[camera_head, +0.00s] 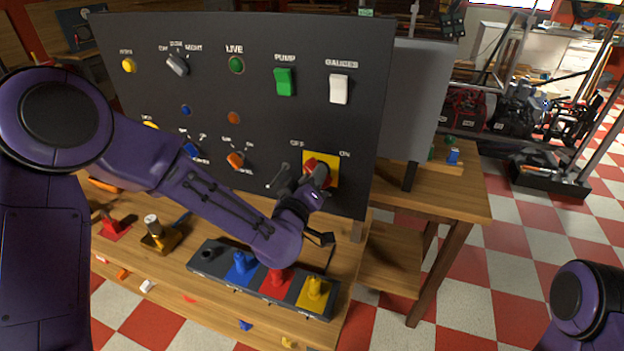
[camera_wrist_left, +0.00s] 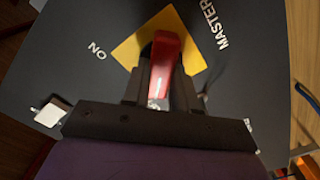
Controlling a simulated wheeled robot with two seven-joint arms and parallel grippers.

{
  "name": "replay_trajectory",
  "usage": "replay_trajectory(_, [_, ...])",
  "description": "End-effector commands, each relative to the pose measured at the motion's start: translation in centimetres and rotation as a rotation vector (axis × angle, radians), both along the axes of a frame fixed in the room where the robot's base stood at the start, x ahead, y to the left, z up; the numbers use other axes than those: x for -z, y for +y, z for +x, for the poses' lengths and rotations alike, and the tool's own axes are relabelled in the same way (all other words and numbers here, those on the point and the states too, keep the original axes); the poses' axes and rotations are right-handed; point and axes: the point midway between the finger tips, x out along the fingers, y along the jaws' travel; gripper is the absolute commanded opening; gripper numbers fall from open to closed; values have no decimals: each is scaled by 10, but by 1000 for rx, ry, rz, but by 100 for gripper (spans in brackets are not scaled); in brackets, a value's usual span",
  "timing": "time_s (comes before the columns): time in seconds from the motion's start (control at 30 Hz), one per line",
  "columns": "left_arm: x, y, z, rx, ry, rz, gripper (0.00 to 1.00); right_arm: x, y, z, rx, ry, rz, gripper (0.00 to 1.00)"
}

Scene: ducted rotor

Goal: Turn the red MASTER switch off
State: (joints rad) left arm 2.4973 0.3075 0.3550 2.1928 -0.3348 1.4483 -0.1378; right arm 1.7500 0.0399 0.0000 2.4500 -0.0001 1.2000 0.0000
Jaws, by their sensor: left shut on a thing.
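The red MASTER switch (camera_head: 311,165) sits on a yellow square plate (camera_head: 333,164) at the lower right of the dark panel. OFF is printed above the plate to the left and ON to the right. My left gripper (camera_head: 314,177) is at the switch and covers part of it. In the left wrist view, the red handle (camera_wrist_left: 165,62) lies between the two dark fingers of the gripper (camera_wrist_left: 160,88), which are shut on it. The ON and MASTER labels show beside the plate there; OFF is hidden. I cannot tell exactly which label the handle points to. My right gripper is out of view.
The panel (camera_head: 210,110) also carries a green PUMP switch (camera_head: 285,82), a white GAUGES switch (camera_head: 339,89), lamps and small knobs. Below it, a dark tray (camera_head: 209,269) with coloured pegs stands on the wooden bench (camera_head: 165,285). Open checkered floor lies to the right.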

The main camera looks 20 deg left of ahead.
Motion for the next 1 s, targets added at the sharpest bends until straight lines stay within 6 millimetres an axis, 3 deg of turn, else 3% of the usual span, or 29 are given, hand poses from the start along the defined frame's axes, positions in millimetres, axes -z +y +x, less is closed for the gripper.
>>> replay_trajectory(0.6, [1,0,0,0,3,-44,0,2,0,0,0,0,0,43])
replay_trajectory(0.63, [1,0,0,0,3,-44,31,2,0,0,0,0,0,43])
replay_trajectory(0.7, [1,0,0,0,3,-44,53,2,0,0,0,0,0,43])
replay_trajectory(1.0, [0,0,-1,1,2,-42,53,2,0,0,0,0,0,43])
